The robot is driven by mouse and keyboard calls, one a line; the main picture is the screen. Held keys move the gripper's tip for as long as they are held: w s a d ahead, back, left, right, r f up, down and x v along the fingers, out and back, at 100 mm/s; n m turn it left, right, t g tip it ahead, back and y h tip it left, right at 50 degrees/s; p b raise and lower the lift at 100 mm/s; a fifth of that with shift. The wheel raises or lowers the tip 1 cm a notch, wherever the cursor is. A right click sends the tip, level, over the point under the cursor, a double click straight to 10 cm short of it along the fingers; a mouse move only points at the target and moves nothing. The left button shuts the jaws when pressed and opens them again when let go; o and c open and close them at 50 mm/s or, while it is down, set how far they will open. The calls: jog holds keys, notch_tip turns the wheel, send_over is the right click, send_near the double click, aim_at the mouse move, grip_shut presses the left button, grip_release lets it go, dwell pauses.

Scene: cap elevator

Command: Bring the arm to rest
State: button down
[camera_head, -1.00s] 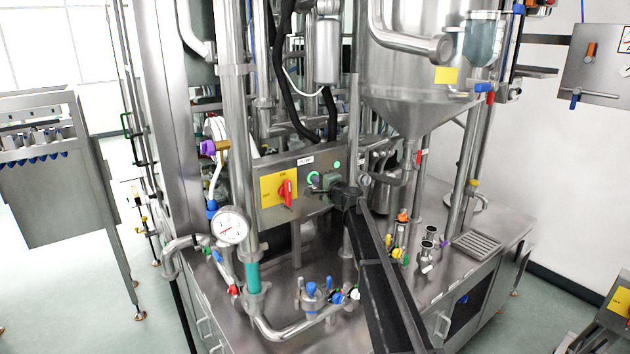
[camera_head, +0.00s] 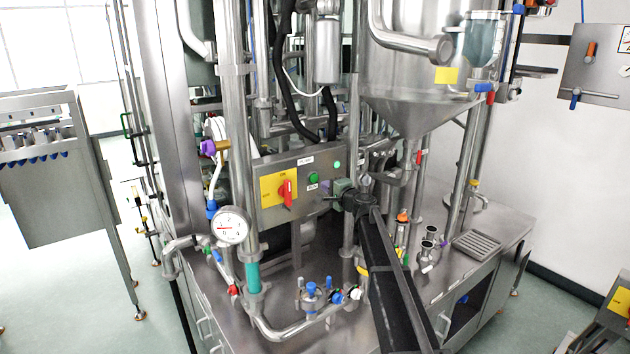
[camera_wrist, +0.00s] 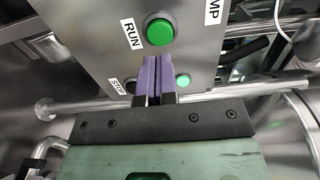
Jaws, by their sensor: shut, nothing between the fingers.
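My gripper (camera_head: 325,188) is in front of the right part of the grey control panel (camera_head: 255,215) in the head view. In the wrist view my gripper (camera_wrist: 157,62) has its two purple fingers pressed together with nothing between them. The fingertips lie just below the green RUN button (camera_wrist: 160,32) in that view. They partly cover the area beside the STOP label (camera_wrist: 118,86). I cannot tell the exact gap to the panel.
The panel carries a red switch (camera_head: 286,192) on a yellow plate and a green light (camera_head: 337,165). A pressure gauge (camera_head: 230,226), a steel hopper (camera_head: 412,110) and several pipes stand close around. Small valves (camera_head: 312,292) sit on the steel worktop.

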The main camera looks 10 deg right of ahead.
dwell(0.4)
jog(key=s+a+f+n+g, duration=0.3)
jog(key=s+f+n+g, duration=0.25)
jog(key=s, duration=0.55)
jog(key=s+a+f+n+g, duration=0.35)
jog(key=s+f+g, duration=0.2)
jog(key=s, duration=0.55)
jog(key=s+d+f+n+g+h, duration=0.1)
jog(key=s+d+f+g+h, duration=0.1)
jog(key=s, duration=1.2)
jog(key=s+d+f+n+g+h+b, duration=0.1)
jog(key=s+d+f+h, duration=0.3)
jog(key=s, duration=1)
jog(key=shift+f+n+g+h, duration=0.65)
jog(key=shift+g+h, duration=0.25)
jog(key=shift+h, duration=0.3)
